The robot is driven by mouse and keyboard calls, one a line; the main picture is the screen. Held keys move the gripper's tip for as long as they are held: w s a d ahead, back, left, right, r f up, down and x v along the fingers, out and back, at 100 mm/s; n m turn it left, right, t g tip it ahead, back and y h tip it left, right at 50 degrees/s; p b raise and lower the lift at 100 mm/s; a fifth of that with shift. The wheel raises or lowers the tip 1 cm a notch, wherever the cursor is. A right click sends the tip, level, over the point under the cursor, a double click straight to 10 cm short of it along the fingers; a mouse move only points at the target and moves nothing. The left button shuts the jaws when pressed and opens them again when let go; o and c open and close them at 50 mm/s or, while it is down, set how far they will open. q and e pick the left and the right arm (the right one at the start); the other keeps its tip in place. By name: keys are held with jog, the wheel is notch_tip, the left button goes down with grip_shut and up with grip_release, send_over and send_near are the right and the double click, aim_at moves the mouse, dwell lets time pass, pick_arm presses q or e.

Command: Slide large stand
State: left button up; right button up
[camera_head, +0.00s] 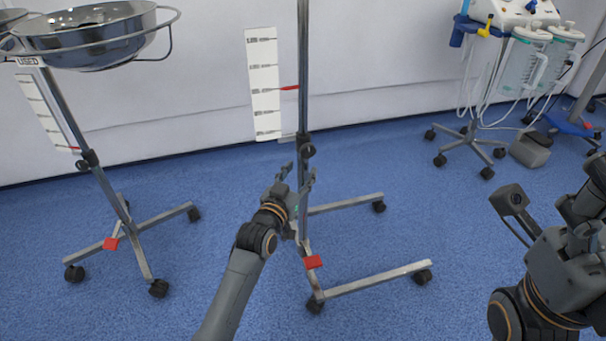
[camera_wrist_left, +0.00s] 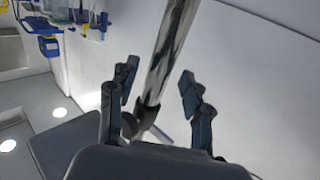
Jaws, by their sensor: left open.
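The large stand (camera_head: 302,100) is a tall metal pole with a wheeled base of long metal legs and a red pedal. It stands upright in the middle of the head view. My left gripper (camera_head: 296,172) is open at the pole, below its dark knob. In the left wrist view the pole (camera_wrist_left: 170,50) runs between the two spread fingers of my left gripper (camera_wrist_left: 160,95), with space visible on both sides. Whether anything touches it deeper in the grip is hidden. My right arm is at the right edge; its gripper's fingers (camera_head: 585,230) are not clear.
A second wheeled stand (camera_head: 75,125) holding a metal bowl (camera_head: 90,40) is at the left, marked "USED". A white chart strip (camera_head: 264,85) is beside the pole. A wheeled suction unit (camera_head: 515,60) stands at the back right. Blue floor (camera_head: 400,160) is open between.

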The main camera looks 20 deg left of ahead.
pick_arm(q)
jog(key=shift+w+d+b, duration=0.1)
jog(key=shift+w+b, duration=0.4)
jog(key=shift+w, duration=0.9)
grip_shut()
